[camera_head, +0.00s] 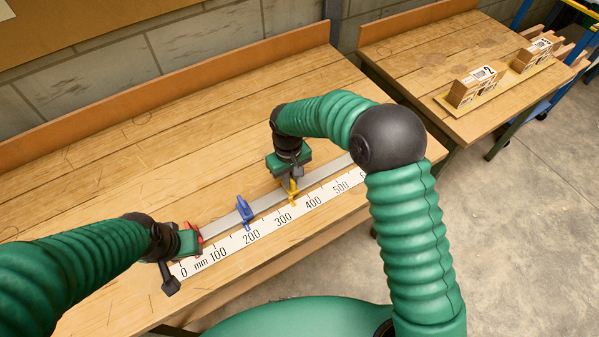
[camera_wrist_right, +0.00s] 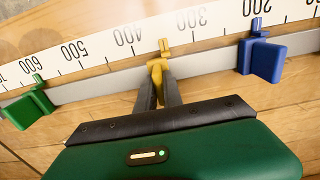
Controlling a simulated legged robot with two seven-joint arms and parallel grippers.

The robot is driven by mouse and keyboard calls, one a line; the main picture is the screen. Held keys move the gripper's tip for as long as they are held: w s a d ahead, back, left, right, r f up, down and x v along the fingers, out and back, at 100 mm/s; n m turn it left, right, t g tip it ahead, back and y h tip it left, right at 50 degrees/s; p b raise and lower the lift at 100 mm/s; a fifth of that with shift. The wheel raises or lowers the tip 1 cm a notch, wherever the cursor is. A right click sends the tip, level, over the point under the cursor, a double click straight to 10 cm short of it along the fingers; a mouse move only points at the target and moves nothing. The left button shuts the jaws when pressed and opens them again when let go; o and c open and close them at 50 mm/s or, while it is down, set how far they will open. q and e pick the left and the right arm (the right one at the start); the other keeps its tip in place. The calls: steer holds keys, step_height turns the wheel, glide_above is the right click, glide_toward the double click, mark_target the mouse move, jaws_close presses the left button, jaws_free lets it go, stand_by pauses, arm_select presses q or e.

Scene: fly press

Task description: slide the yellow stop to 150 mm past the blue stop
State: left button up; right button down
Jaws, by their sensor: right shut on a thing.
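The yellow stop (camera_head: 292,187) sits on the grey rail, its pointer roughly midway between the 300 and 400 marks. In the right wrist view, the yellow stop (camera_wrist_right: 157,70) is between the fingertips of my right gripper (camera_wrist_right: 158,88), which is shut on it. My right gripper also shows in the head view (camera_head: 289,177). The blue stop (camera_head: 243,210) stands to the left, its pointer near the 200 mark; it also shows in the wrist view (camera_wrist_right: 262,58). My left gripper (camera_head: 174,268) is by the scale's 0 end; its finger opening is unclear.
The white mm scale (camera_head: 267,228) runs along the front of the rail (camera_head: 322,173). A red stop (camera_head: 195,231) is near the left end, partly hidden. A green stop (camera_wrist_right: 30,106) is near 600. A second table (camera_head: 430,55) with wooden blocks stands at back right.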

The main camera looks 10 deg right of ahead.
steer(key=shift+w+r, duration=0.15)
steer(key=shift+w, duration=0.1)
steer(key=c, duration=1.8)
jaws_free()
steer(key=o, duration=0.3)
steer(key=shift+s, duration=0.1)
step_height(320, 180, up, 17)
steer(key=shift+f, duration=0.2)
